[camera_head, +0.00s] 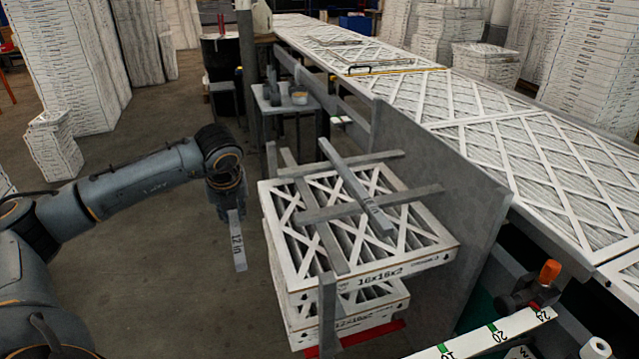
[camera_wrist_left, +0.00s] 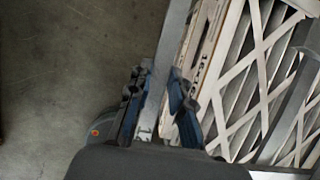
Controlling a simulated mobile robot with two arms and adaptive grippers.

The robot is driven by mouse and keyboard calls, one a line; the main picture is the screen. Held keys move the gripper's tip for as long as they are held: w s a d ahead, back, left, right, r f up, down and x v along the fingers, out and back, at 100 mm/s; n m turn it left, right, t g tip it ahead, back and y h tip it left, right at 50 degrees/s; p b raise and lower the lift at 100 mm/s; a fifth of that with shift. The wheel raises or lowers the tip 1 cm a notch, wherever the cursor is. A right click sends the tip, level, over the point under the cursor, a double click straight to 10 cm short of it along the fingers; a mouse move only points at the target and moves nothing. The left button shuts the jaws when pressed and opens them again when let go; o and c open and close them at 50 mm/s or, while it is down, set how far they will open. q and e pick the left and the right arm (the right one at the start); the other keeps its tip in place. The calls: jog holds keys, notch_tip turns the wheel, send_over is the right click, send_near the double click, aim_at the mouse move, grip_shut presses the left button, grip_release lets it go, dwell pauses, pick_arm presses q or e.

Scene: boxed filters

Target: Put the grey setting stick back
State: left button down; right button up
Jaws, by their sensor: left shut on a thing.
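My left gripper (camera_head: 228,200) is shut on a grey stick (camera_head: 238,245) marked "12 in", which hangs down from it, nearly upright, left of the filter stack. In the left wrist view, the fingers (camera_wrist_left: 156,105) close on the stick (camera_wrist_left: 172,48) beside the edge of a boxed filter (camera_wrist_left: 255,75). A second grey stick (camera_head: 352,183), with a marking too small to read, lies slanted across the grey bars on top of the stack. The top filter (camera_head: 400,265) is marked "16x16x2". My right gripper is in neither view.
Grey bars (camera_head: 370,205) cross the top filter, and an upright grey panel (camera_head: 440,165) stands right of the stack. A long bench (camera_head: 540,150) of filters runs behind it. A small grey table (camera_head: 285,103) stands farther back. The floor (camera_head: 170,270) left of the stack is clear.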

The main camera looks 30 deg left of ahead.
pick_arm(q)
jog(key=w+d+p, duration=0.1)
jog(key=w+d, duration=0.1)
jog(key=w+d+p, duration=0.1)
jog(key=w+d, duration=0.1)
jog(key=w, duration=0.1)
jog(key=w+d+r+p, duration=0.1)
jog(key=w+d, duration=0.1)
jog(key=d, duration=0.1)
jog(key=shift+w, duration=0.25)
jog(key=w+d, duration=0.1)
jog(key=w+d+p, duration=0.1)
jog(key=w+d, duration=0.1)
jog(key=w+d+p, duration=0.1)
jog(key=w, duration=0.1)
jog(key=shift+w+d+f, duration=0.25)
jog(key=shift+f, duration=0.1)
notch_tip(320, 180, down, 3)
jog(key=shift+s+r+p, duration=0.1)
jog(key=shift+r+p, duration=0.1)
jog(key=shift+p, duration=0.45)
jog(key=shift+f, duration=0.5)
jog(key=c, duration=1.2)
grip_release()
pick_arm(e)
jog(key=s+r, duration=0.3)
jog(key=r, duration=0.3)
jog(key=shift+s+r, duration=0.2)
